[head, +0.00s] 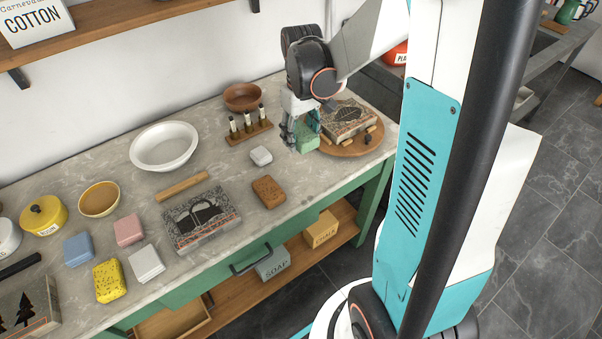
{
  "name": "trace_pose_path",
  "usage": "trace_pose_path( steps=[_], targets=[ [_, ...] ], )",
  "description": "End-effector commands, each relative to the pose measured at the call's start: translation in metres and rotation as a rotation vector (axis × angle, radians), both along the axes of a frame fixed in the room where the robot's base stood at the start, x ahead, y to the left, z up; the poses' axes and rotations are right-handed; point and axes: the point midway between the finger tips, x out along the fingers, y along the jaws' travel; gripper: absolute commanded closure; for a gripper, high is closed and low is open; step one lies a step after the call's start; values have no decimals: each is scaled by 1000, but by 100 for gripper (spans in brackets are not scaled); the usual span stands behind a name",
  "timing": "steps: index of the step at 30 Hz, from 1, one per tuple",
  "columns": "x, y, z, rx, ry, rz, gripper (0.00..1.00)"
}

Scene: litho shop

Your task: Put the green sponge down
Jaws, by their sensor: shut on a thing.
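The green sponge (307,138) is at the right part of the stone-topped counter (330,185), beside the round wooden board (352,148). My gripper (298,132) points down and is shut on the sponge. The fingers cover the sponge's left side. I cannot tell whether the sponge touches the counter or hangs just above it.
A litho stone (347,118) lies on the round board. A vial rack (249,132), a white block (261,156) and a brown sponge (268,192) are left of my gripper. A white basin (164,147) stands farther left. The counter's front right is clear.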

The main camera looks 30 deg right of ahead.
Motion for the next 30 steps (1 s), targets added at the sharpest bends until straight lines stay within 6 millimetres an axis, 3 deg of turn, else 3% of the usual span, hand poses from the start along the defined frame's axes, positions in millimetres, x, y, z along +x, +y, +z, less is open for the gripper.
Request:
trace_pose_path(
  steps=[3,10,20,27,30],
  targets=[
    [1,0,-34,0,0,0,75],
    [0,0,-84,0,0,0,75],
    [0,0,-109,0,0,0,75],
    [0,0,-142,0,0,0,75],
    [0,0,-145,0,0,0,75]
  ],
)
